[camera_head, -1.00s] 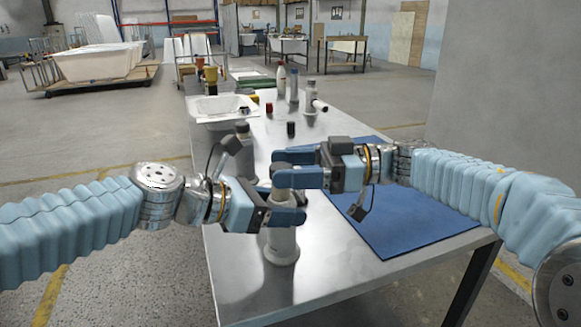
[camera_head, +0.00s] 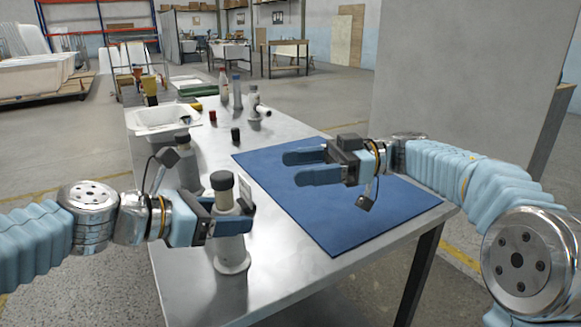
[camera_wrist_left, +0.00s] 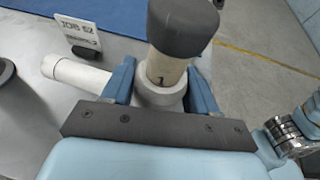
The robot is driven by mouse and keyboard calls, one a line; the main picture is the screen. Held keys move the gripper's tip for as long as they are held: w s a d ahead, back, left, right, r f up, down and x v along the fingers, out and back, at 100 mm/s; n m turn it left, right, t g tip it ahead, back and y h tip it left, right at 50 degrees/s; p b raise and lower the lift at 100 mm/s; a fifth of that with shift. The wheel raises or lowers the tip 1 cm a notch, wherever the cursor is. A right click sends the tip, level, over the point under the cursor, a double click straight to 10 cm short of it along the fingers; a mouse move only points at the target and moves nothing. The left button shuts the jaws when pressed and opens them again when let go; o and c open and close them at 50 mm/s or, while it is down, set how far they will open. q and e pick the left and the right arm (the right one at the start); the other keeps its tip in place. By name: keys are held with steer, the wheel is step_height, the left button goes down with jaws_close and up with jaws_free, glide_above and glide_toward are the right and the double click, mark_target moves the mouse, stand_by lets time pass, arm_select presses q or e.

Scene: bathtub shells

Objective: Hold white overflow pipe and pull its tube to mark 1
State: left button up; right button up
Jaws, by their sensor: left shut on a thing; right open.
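The white overflow pipe (camera_head: 233,252) stands upright near the table's front left edge. My left gripper (camera_head: 230,218) is shut on its upper body. In the left wrist view, the fingers of my left gripper (camera_wrist_left: 152,88) sit on both sides of the white collar (camera_wrist_left: 160,96). The cream tube (camera_wrist_left: 165,68) rises from the collar under a dark cap (camera_wrist_left: 183,25). A black "1" shows on the tube just above the collar. The side branch (camera_wrist_left: 78,74) points left. My right gripper (camera_head: 310,167) is open and empty above the blue mat, apart from the pipe.
The blue mat (camera_head: 340,220) covers the table's right part. A second capped pipe (camera_head: 187,168) stands behind my left gripper. A white basin (camera_head: 164,118), a black jar (camera_head: 236,135), a red jar (camera_head: 212,116) and bottles stand farther back. A white job card (camera_wrist_left: 78,33) stands near the pipe.

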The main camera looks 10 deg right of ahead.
arm_select(q)
steer(key=o, duration=1.2)
